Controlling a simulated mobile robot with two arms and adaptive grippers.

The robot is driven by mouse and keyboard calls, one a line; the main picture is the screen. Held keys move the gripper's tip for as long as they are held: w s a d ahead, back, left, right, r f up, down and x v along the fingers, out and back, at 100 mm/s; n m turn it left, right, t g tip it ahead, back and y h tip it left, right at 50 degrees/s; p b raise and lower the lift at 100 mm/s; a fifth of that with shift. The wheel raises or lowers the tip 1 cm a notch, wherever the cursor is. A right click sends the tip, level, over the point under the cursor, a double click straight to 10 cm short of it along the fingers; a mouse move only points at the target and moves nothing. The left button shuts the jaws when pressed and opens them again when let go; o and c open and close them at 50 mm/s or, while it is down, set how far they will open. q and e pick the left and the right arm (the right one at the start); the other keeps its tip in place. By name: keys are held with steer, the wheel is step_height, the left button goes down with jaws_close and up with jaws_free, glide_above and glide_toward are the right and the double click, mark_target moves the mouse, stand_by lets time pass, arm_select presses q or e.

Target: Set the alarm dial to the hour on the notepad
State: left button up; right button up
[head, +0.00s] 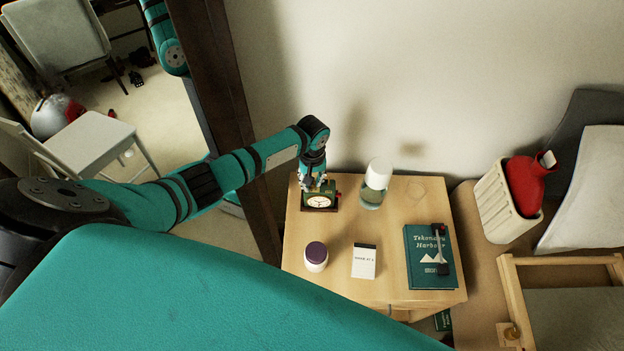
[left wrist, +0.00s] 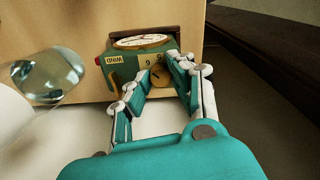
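A green alarm clock (head: 320,201) with a white face stands at the back left of the bedside table. In the left wrist view, the clock (left wrist: 120,70) shows a "WIND" label and a brass alarm dial (left wrist: 160,74) with numbers around it, partly hidden by fingers. My left gripper (head: 316,182) is at the clock's back; its fingers are apart, one on each side of the dial in the left wrist view (left wrist: 156,80). I cannot tell if they touch it. A white notepad (head: 364,262) lies at the table's front; its small writing is hard to read. My right gripper is out of view.
A white basket (head: 497,205) stands to the right.

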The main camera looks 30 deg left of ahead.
arm_select(q)
steer(key=o, duration=0.5)
steer(key=shift+c, duration=0.2)
step_height(320, 180, up, 12)
stand_by(0.6)
